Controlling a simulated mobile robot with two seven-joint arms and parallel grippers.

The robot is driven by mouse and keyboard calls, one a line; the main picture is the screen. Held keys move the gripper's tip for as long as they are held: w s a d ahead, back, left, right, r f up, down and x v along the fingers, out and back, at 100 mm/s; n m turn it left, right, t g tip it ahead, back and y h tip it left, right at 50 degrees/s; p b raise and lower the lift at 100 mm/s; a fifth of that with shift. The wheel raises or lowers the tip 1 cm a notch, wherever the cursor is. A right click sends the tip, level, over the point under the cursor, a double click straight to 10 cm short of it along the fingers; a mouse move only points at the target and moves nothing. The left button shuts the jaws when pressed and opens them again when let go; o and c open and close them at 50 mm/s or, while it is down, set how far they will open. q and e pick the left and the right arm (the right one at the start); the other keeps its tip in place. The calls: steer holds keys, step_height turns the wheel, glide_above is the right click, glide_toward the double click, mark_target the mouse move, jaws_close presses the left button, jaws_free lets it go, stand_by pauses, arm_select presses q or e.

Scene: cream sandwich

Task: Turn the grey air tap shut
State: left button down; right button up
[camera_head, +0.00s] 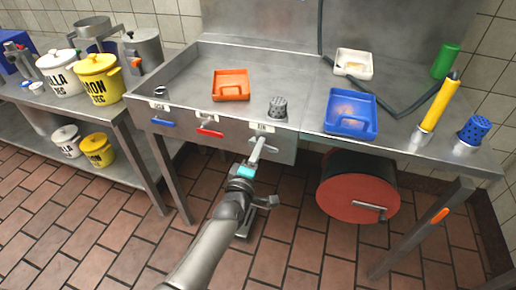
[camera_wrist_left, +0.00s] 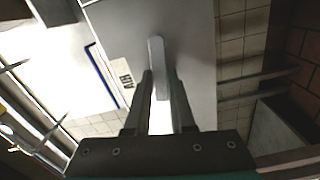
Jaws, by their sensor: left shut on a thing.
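The grey air tap (camera_head: 257,148) is on the front panel of the steel sink bench, under a small white label. Its lever sticks out from the panel toward me and slants down in the head view, unlike the sideways blue and red levers. My left gripper (camera_head: 250,164) is shut on the lever's outer end. In the left wrist view the pale grey lever (camera_wrist_left: 157,52) runs between the two fingers (camera_wrist_left: 161,88), beside a label (camera_wrist_left: 122,77) reading AIR. The fingers cover part of the lever. My right gripper is not in view.
A blue tap (camera_head: 163,123) and a red tap (camera_head: 210,133) are on the same panel, to the left. An orange tray (camera_head: 231,85) and a grey perforated cup (camera_head: 278,107) stand above. A red hose drum (camera_head: 345,190) hangs below right. The floor in front is clear.

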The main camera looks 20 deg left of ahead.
arm_select(q)
steer(key=shift+r+n, duration=0.2)
steer(key=shift+n, duration=0.8)
steer(key=c, duration=0.8)
jaws_free()
steer(key=shift+o, duration=0.2)
steer(key=shift+s, duration=0.1)
